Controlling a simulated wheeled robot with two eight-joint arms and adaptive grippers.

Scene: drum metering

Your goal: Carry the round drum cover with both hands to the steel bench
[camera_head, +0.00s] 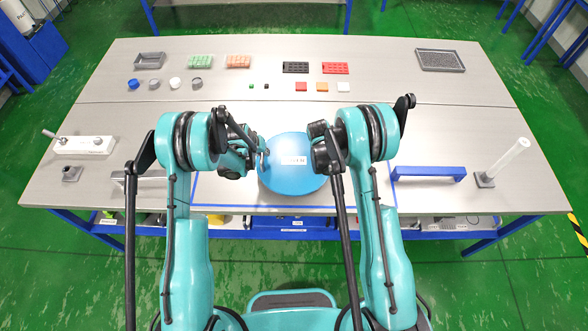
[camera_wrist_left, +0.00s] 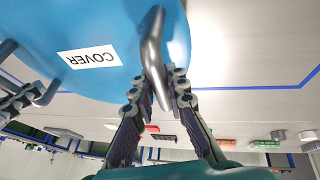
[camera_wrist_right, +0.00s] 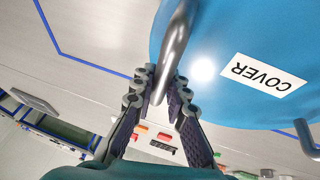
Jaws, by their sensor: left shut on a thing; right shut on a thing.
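The round blue drum cover (camera_head: 292,181) is between my two grippers over the near middle of the steel bench (camera_head: 430,125). Its white label reads COVER. My left gripper (camera_head: 262,158) is shut on a bent metal handle at the cover's left side; the left wrist view shows the handle (camera_wrist_left: 152,50) between the fingers (camera_wrist_left: 158,88). My right gripper (camera_head: 322,152) is shut on the opposite handle, and the right wrist view shows that handle (camera_wrist_right: 174,45) between the fingers (camera_wrist_right: 164,85). The cover looks about level. I cannot tell whether its underside touches the bench.
Blue tape lines (camera_head: 222,205) mark the bench around the cover. A blue bar handle (camera_head: 430,173) and a clear tube on a stand (camera_head: 503,160) are at right. A white lever block (camera_head: 85,145) is at left. Small trays and coloured blocks stand farther back.

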